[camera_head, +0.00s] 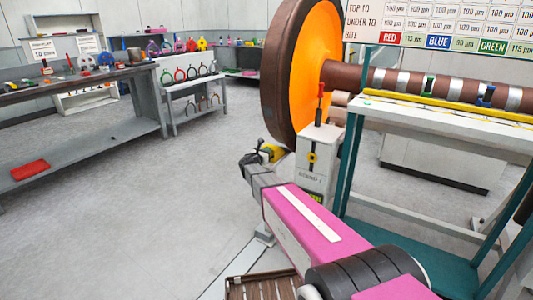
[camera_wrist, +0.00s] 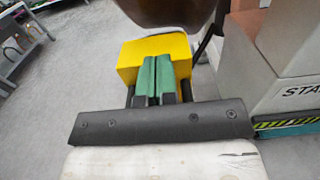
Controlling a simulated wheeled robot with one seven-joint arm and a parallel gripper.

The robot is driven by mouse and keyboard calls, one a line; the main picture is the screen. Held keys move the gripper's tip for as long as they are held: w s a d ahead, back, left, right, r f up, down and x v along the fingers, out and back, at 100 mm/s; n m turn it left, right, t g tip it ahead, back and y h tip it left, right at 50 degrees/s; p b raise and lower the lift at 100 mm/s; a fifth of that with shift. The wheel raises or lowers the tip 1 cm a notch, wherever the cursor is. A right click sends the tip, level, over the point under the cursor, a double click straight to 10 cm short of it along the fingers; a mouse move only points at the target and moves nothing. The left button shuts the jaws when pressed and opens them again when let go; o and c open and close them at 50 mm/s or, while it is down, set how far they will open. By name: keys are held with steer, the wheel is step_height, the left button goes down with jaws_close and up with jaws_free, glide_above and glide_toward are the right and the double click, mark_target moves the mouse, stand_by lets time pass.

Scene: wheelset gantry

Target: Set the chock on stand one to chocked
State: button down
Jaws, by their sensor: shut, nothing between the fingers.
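The yellow chock (camera_wrist: 130,58) sits low beside the wheel rim in the wrist view; it shows small in the head view (camera_head: 273,152). My gripper (camera_wrist: 154,62) is shut and empty. Its green fingertips lie together in front of the chock's middle; I cannot tell whether they touch it. In the head view my gripper (camera_head: 256,156) is partly hidden by my wrist. Stand one (camera_head: 316,160) is the grey post marked "STAND 1" just right of the gripper; it also shows in the wrist view (camera_wrist: 285,50). The wheel (camera_head: 318,70) is brown with an orange face.
A teal frame with a pale top (camera_head: 450,120) stands close right of stand one. The axle (camera_head: 420,85) runs right from the wheel. A workbench (camera_head: 80,82) and a small rack (camera_head: 190,88) are at the left. The floor between is clear.

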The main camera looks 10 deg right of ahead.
mark_target(273, 146)
steer(key=x, duration=0.6)
steer(key=shift+w, duration=0.1)
steer(key=v, duration=1.4)
steer(key=shift+s, duration=0.2)
